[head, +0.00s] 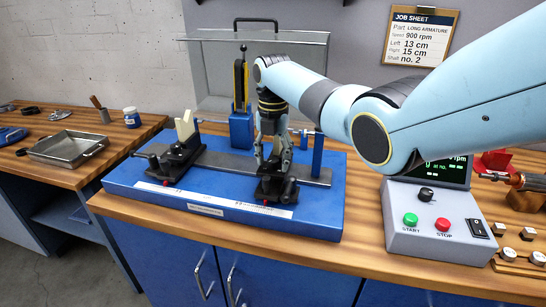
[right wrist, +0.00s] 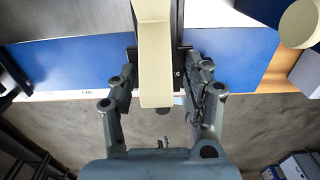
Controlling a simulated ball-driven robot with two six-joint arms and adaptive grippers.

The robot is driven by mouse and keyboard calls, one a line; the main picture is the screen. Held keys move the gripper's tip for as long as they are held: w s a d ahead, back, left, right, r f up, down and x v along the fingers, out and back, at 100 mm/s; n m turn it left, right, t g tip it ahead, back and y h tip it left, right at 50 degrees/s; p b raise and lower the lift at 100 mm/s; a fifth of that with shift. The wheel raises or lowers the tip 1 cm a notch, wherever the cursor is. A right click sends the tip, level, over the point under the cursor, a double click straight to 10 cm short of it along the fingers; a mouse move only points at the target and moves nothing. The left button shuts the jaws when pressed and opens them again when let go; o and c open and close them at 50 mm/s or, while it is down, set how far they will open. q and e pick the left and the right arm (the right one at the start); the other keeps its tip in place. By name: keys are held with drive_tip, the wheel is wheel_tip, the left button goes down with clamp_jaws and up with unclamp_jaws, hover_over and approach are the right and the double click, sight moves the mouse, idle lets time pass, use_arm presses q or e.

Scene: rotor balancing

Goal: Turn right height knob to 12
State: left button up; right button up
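The right support (head: 276,190), a black stand with dark knobs at its base, is on the right part of the blue balancing machine (head: 130,178). My right gripper (head: 272,160) points down over this support and hides its upper part. In the right wrist view my gripper's two fingers (right wrist: 160,80) are spread, one on each side of the cream rest (right wrist: 154,55) and the black stand below it. I cannot tell whether they touch the stand. The height knob and its scale are not clear in either view. My left gripper is not in view.
The left support (head: 178,158) has a cream V rest (head: 185,125). A control box (head: 430,215) with green and red buttons stands to the right. The job sheet (head: 420,36) reads left 13 cm, right 15 cm. A metal tray (head: 68,148) lies on the left bench.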

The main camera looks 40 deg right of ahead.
drive_tip(key=c, duration=0.4)
clamp_jaws()
drive_tip(key=shift+r+m+p, duration=0.25)
drive_tip(key=shift+m+p, duration=0.8)
drive_tip(key=shift+m, duration=0.05)
drive_tip(key=shift+m+p, duration=0.35)
drive_tip(key=shift+m, duration=0.35)
drive_tip(key=shift+f+m, duration=0.2)
drive_tip(key=shift+m, duration=0.7)
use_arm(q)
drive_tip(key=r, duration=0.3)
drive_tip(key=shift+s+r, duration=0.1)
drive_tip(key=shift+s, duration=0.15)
use_arm(e)
drive_tip(key=o, duration=0.5)
unclamp_jaws()
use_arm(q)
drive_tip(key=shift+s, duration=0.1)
